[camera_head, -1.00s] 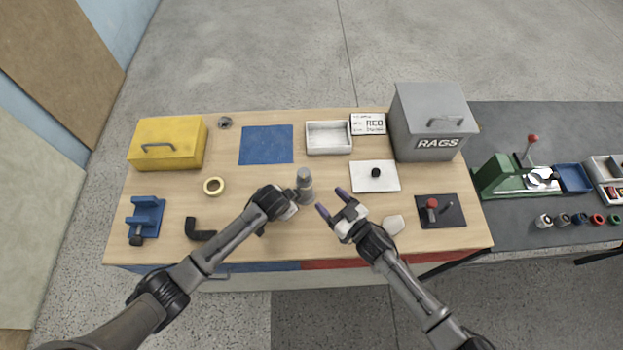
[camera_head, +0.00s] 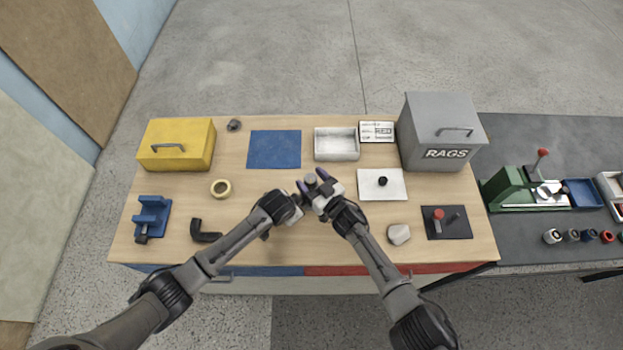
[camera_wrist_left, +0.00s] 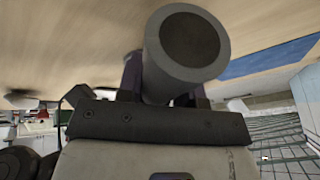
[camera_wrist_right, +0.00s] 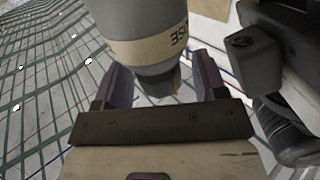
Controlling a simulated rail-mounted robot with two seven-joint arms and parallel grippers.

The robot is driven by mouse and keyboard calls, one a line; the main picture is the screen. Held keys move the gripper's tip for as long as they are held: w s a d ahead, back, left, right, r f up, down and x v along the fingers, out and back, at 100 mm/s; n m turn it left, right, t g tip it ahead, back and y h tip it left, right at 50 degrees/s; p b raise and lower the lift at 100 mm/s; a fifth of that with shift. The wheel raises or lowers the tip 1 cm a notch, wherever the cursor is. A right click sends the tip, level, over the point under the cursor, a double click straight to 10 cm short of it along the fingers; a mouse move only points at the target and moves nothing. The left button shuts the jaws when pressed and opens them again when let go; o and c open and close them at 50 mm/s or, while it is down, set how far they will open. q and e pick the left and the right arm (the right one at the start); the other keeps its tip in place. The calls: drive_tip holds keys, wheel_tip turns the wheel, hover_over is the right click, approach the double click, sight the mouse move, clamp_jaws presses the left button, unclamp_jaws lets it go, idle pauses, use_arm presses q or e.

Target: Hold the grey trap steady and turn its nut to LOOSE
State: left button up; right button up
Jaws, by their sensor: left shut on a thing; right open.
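The grey trap (camera_head: 311,179) stands near the middle of the wooden bench, partly hidden by my grippers. In the left wrist view its round grey pipe end (camera_wrist_left: 189,42) faces the camera, with my left fingers around the body. My left gripper (camera_head: 299,198) is shut on the trap from the left. My right gripper (camera_head: 314,182) is open, one finger on each side of the trap's upper part. In the right wrist view a grey part with a beige band (camera_wrist_right: 152,48) sits between the open fingers; the band's lettering is partly readable as "OSE".
A white tray (camera_head: 337,145) and a blue mat (camera_head: 274,149) lie behind. A white plate (camera_head: 394,185) and the grey RAGS box (camera_head: 438,115) stand right.

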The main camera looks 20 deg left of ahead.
idle(0.3)
drive_tip(key=c, duration=0.9)
drive_tip(key=shift+s+a+m+t+h, duration=0.1)
drive_tip(key=shift+a+m+t+h, duration=0.05)
drive_tip(key=shift+m+t+h, duration=0.65)
drive_tip(key=shift+c, duration=0.2)
drive_tip(key=shift+t, duration=0.3)
drive_tip(key=o, duration=0.9)
drive_tip(key=shift+o, duration=0.2)
